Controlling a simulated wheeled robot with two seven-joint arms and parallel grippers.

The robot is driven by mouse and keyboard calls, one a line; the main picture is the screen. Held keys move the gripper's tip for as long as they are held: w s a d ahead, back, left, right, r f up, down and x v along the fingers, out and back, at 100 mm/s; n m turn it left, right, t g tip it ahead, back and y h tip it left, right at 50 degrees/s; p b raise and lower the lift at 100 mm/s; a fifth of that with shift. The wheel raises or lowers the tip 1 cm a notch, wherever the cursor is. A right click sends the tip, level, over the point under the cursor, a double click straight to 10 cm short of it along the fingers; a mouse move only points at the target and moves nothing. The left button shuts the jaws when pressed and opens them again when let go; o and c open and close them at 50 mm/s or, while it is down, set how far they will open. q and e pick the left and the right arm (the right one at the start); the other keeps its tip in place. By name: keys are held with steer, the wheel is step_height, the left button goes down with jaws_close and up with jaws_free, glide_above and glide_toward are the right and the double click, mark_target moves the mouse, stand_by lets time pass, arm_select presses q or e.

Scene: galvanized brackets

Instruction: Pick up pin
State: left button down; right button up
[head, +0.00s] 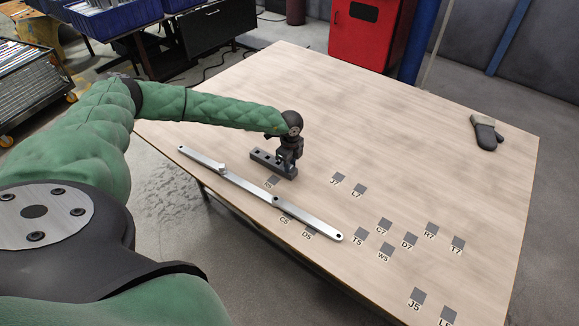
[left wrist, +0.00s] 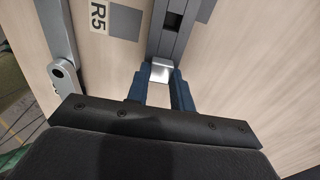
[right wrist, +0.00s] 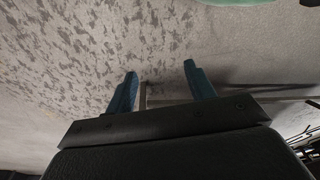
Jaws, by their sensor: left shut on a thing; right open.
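My left gripper (head: 287,160) is over a dark grey block with holes (head: 265,158) on the table. In the left wrist view its blue fingers (left wrist: 160,88) are shut on a small silver pin (left wrist: 160,72). The pin is at the dark block (left wrist: 178,32); I cannot tell whether it sits in a hole or is clear of it. My right gripper (right wrist: 160,78) is open and empty over the grey floor, outside the head view.
A long silver bar (head: 250,188) lies on the wooden table (head: 400,140) left of the block. Several labelled grey squares (head: 385,226) mark the table. A dark glove (head: 485,133) lies at the far right. A red cabinet (head: 364,35) stands behind.

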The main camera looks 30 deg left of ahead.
arm_select(q)
steer(key=shift+r, duration=0.1)
steer(key=shift+r, duration=0.2)
step_height(320, 180, up, 3)
steer(key=shift+b, duration=1.15)
steer(key=s+d+r+b, duration=0.4)
steer(key=d+r, duration=0.3)
steer(key=d, duration=0.3)
steer(key=shift+s+d+r, duration=0.2)
steer(key=shift+s+d, duration=0.1)
steer(key=shift+s, duration=0.2)
arm_select(e)
steer(key=w+a+r, duration=0.1)
steer(key=r, duration=1)
steer(key=w+a+r, duration=0.2)
steer(key=r, duration=0.9)
steer(key=shift+r, duration=0.15)
